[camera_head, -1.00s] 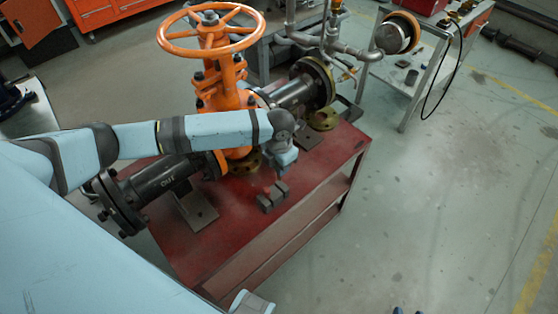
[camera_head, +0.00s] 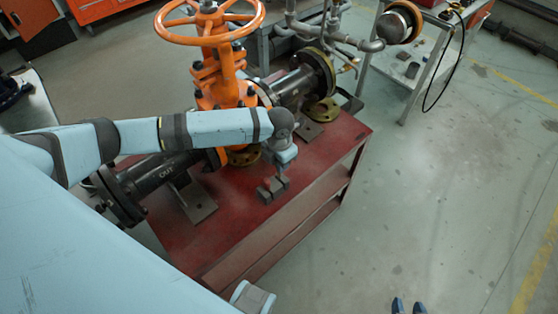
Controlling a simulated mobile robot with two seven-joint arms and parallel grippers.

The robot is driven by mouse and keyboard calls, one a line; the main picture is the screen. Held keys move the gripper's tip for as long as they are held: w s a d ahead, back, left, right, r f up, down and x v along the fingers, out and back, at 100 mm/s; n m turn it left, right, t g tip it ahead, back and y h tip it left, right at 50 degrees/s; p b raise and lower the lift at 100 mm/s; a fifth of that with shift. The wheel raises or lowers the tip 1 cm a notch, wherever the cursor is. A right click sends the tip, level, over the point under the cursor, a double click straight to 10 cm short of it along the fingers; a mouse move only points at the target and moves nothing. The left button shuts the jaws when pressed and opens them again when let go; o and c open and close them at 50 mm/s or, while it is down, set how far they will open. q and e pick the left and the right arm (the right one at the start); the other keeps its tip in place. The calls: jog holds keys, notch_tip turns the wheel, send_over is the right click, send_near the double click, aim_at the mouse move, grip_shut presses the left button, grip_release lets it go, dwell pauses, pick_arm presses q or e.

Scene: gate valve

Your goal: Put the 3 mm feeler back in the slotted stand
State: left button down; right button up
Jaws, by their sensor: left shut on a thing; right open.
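The slotted stand (camera_head: 267,194) is a small dark grey block near the front edge of the red bench (camera_head: 240,228). My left gripper (camera_head: 277,176) points down right at the stand, overlapping its upper part in the picture. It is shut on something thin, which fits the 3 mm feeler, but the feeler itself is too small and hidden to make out. I cannot tell whether it is in a slot.
An orange gate valve (camera_head: 215,75) with a handwheel and dark flanged pipe (camera_head: 165,172) stands on the bench behind my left forearm. A metal side table (camera_head: 425,65) stands at the back right. The floor right of the bench is clear.

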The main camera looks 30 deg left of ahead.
aim_at(279, 177)
pick_arm(q)
jog(key=shift+p, duration=0.95)
dwell(1.0)
jog(key=shift+f+b, duration=1.6)
jog(key=shift+f, duration=1.25)
jog(key=c, duration=0.8)
grip_release()
jog(key=shift+r, duration=0.3)
notch_tip(279, 177, up, 13)
jog(key=shift+r+p, duration=0.15)
jog(key=shift+p, duration=0.2)
